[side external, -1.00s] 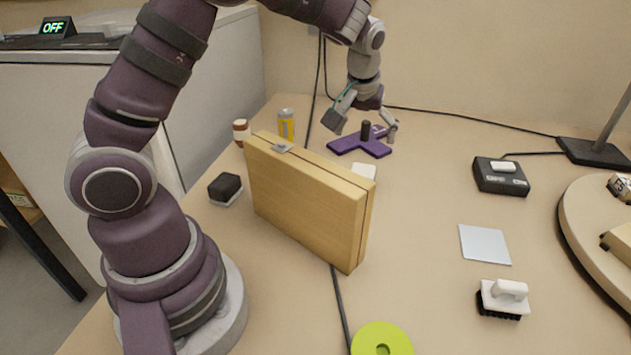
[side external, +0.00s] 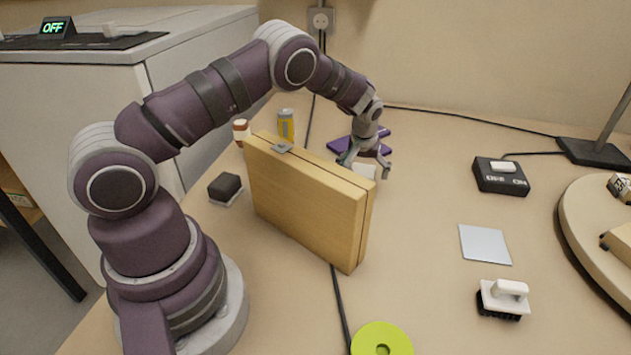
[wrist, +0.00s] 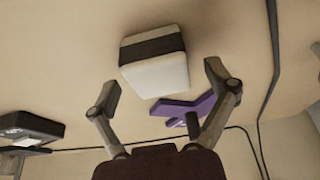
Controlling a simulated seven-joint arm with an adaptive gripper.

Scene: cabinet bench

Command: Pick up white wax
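A small white block (side external: 366,171), likely the white wax, lies on the bench just behind the wooden case. In the wrist view the block (wrist: 158,74) is white with a dark band across it. My gripper (side external: 365,165) is low over the block with its fingers apart. In the wrist view my gripper (wrist: 163,85) is open, one finger to each side of the block's near end. I see no clear contact. The gripper and the case partly hide the block in the side view.
The upright wooden case (side external: 305,205) stands close in front of the block. A purple holder (side external: 340,146) lies just behind. A yellow can (side external: 286,126), a jar (side external: 241,131) and a dark block (side external: 225,187) are to the left.

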